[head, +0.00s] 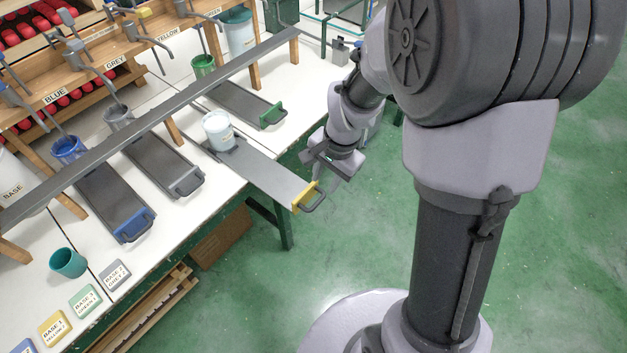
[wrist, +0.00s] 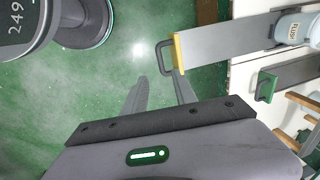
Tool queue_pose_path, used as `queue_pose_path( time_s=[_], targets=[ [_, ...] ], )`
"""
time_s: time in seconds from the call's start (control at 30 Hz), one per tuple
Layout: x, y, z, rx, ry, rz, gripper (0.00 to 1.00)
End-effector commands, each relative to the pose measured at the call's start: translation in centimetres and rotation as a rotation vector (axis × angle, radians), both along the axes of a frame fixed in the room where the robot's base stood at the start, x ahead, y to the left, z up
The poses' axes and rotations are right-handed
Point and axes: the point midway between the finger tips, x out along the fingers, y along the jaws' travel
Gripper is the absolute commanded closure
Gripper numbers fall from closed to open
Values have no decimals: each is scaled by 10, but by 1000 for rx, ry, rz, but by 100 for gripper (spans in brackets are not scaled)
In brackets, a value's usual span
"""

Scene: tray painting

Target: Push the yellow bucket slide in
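The yellow-ended slide (head: 265,172) is a grey plate that sticks out past the table's front edge. Its yellow end plate (head: 306,196) carries a dark loop handle, which also shows in the wrist view (wrist: 163,56). A pale bucket (head: 218,131) stands on the slide's inner part; its label reads "FLUSH" in the wrist view (wrist: 295,28). My gripper (head: 318,163) hangs just beyond the yellow end, apart from the handle. In the wrist view its two fingers (wrist: 162,90) are spread with nothing between them, and the right finger is close to the handle.
Blue (head: 115,200), grey (head: 155,160) and green (head: 248,104) slides lie on the white table beside it. A dark rail (head: 150,112) crosses above the slides. A teal cup (head: 68,262) and label cards stand at the near left.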

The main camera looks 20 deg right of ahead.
Motion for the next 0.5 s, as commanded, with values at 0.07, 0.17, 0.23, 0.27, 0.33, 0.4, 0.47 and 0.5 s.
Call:
queue_pose_path(
  time_s=[0.07, 0.17, 0.23, 0.27, 0.33, 0.4, 0.47, 0.5],
  targets=[
    [3, 3, -32, 0, 3, 0, 67],
    [7, 6, -60, 0, 3, 1, 67],
    [9, 8, -76, 0, 3, 2, 67],
    [10, 9, -81, 0, 3, 2, 67],
    [12, 10, -92, 0, 1, 2, 67],
    [13, 11, -98, 0, 0, 2, 67],
    [14, 11, -102, 0, 0, 1, 67],
    [14, 11, -104, 0, 0, 1, 67]
  ],
)
